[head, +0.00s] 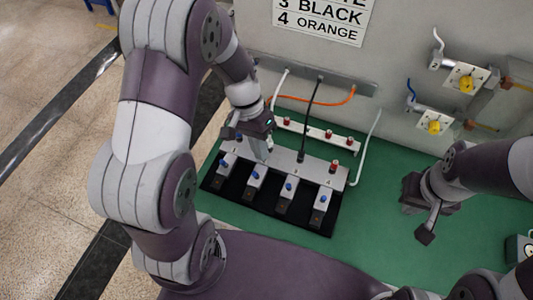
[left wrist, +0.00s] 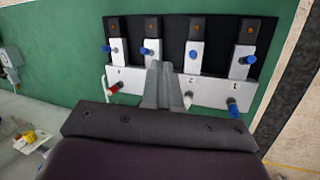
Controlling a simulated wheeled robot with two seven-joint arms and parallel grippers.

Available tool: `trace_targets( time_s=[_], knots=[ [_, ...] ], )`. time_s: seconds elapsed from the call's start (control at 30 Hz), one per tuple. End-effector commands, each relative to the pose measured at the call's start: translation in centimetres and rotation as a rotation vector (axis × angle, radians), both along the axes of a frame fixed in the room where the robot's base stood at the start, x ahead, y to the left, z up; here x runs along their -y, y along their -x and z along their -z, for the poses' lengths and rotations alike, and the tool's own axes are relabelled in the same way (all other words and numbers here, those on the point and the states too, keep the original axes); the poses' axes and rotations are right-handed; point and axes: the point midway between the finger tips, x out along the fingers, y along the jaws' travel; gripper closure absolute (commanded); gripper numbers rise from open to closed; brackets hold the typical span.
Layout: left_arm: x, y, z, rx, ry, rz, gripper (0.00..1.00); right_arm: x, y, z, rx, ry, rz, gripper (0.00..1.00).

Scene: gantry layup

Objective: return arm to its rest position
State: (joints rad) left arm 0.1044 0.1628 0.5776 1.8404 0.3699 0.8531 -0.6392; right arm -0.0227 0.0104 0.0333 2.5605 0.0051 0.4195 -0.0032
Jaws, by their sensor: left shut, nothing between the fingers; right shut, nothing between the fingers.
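My left gripper (head: 262,153) is shut and empty, held over the left part of a white connector panel (head: 312,169) in the head view. In the left wrist view its closed fingers (left wrist: 163,88) point at the same panel. I cannot tell whether the fingertips touch it. The left arm reaches in from the left in a tall bend. My right gripper (head: 427,222) is shut and empty at the right, over the green mat (head: 375,220), apart from the panel.
A black base (head: 267,206) carries several blue-handled switches. White, black and orange (head: 325,103) cables hang from a grey rail (head: 312,72). A white strip with red terminals (head: 318,133) lies behind the panel. Yellow-knobbed valves (head: 434,127) are at the right.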

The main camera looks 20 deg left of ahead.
Motion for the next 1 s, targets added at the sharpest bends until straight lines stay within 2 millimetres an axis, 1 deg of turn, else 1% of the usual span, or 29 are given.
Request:
trace_targets(
  time_s=[0.13, 0.6, 0.67, 0.7, 0.77, 0.83, 0.9, 1.0],
  knots=[
    [-0.1, 0.2, -0.4, -0.002, 0.0, 0.0, 1.0, 0.0, 0.0, 0.1, 0.0, 0.0, 0.0, 1.0],
    [-0.1, 0.2, -0.4, -0.002, -0.001, -0.002, 1.0, 0.0, 0.0, 0.1, 0.0, 0.0, 0.0, 1.0],
    [-0.2, 0.0, -0.3, -0.003, -0.012, -0.034, 1.0, 0.0, 0.0, 0.1, 0.0, 0.0, 0.0, 1.0],
    [-0.6, -0.1, 0.0, -0.001, -0.043, -0.083, 1.0, 0.0, 0.0, 0.1, 0.0, 0.0, 0.0, 1.0],
    [-1.7, 1.0, 0.5, 0.002, -0.13, -0.181, 1.0, 0.0, 0.0, 0.1, 0.0, 0.0, 0.0, 1.0],
    [-2.6, 2.2, 0.1, 0.056, -0.22, -0.258, 1.0, 0.0, 0.0, 0.5, 0.0, 0.0, 0.0, 1.0],
    [-3.0, 3.3, -0.7, 0.133, -0.278, -0.3, 1.0, 0.0, 0.0, 1.0, 0.0, 0.0, 0.0, 1.0],
    [-2.8, 4.6, -1.7, 0.234, -0.313, -0.299, 1.0, 0.0, 0.0, 1.5, 0.0, 0.0, 0.0, 1.0]
  ],
)
